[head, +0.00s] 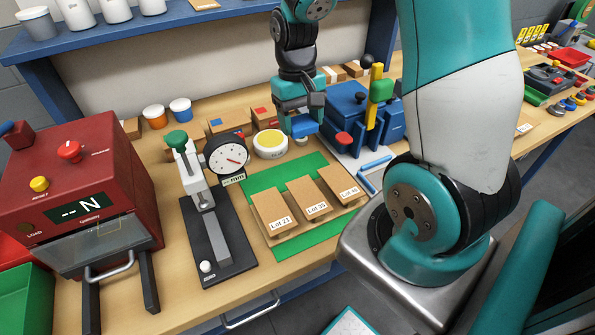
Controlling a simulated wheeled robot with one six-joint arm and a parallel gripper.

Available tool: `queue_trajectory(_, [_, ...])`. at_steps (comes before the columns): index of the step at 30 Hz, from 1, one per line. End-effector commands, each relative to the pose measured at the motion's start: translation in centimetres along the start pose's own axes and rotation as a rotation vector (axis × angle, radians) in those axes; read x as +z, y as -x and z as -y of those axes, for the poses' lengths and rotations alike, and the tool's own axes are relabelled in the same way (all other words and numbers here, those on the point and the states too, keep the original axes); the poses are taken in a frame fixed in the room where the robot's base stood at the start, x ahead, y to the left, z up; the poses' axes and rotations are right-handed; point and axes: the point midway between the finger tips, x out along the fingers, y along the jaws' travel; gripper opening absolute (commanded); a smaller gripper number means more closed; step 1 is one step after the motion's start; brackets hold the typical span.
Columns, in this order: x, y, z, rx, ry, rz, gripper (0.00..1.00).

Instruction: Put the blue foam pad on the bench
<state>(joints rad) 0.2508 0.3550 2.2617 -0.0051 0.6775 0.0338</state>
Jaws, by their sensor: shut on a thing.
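My gripper (302,122) points down above the far part of the wooden bench (335,152). It is shut on the blue foam pad (304,131), a small flat blue block that shows below the fingers. The pad appears to be a little above the bench, but I cannot tell the exact gap. The round yellow-topped container (270,145) is just left of the pad, and the blue machine (352,112) is just right of it.
A green mat (257,184) carries several cardboard pieces with Lot labels (306,200). A dial gauge stand (215,240) and a red force tester (90,190) stand on the left. Small cardboard boxes (228,122) line the back. A blue shelf (140,28) runs above.

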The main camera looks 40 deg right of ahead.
Motion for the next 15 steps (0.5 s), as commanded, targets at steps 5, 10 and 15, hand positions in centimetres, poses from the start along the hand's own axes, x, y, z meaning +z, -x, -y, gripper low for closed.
queue_trajectory(5, [-0.7, -5.2, -0.2, 0.0, -0.003, 0.008, 0.37])
queue_trajectory(10, [-1.3, -8.7, -0.1, 0.0, -0.002, 0.004, 0.37])
queue_trajectory(15, [-1.6, -10.2, 0.0, 0.0, 0.0, 0.001, 0.37])
